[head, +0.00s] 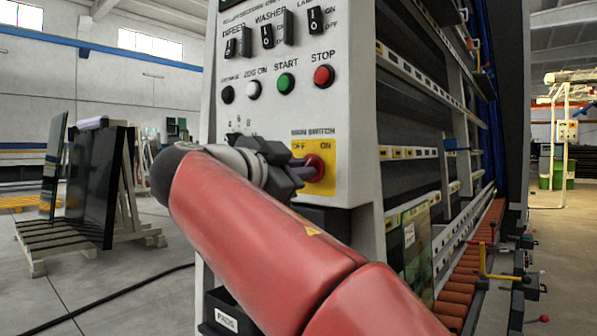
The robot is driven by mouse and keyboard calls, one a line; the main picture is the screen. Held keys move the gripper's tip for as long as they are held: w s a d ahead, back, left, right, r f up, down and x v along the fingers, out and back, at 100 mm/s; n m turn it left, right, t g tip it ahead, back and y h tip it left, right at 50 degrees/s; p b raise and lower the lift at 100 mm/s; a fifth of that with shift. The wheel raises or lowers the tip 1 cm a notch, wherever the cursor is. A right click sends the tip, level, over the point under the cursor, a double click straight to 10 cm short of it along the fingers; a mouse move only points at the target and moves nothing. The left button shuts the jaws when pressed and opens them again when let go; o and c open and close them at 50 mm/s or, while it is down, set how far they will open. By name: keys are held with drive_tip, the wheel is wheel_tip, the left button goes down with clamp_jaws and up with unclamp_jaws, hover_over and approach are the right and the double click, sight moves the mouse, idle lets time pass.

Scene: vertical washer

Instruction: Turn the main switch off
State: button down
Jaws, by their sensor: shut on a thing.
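The main switch (315,168) is a round red knob on a yellow plate (328,151) low on the white control panel. The plate reads "OFF" at the left and "ON" at the right, under the words "MAIN SWITCH". My gripper (304,169) comes in from the left, and its dark fingers are shut on the red knob. The fingers and wrist hide the knob's left part, so I cannot tell its exact turn.
Above are the red stop button (323,76), green start button (286,83), a white button (253,90) and a black knob (228,94). Several black toggle switches line the top. The washer's rails and rollers (462,290) run to the right. Glass racks (98,190) stand at left.

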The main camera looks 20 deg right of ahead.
drive_tip(key=shift+w+a+n+p, duration=0.1)
drive_tip(key=shift+n+p, duration=0.85)
drive_tip(key=shift+n, duration=7.35)
drive_tip(key=c, duration=1.5)
unclamp_jaws()
drive_tip(key=v, duration=0.7)
drive_tip(key=shift+s+a, duration=0.25)
drive_tip(key=shift+a, duration=0.05)
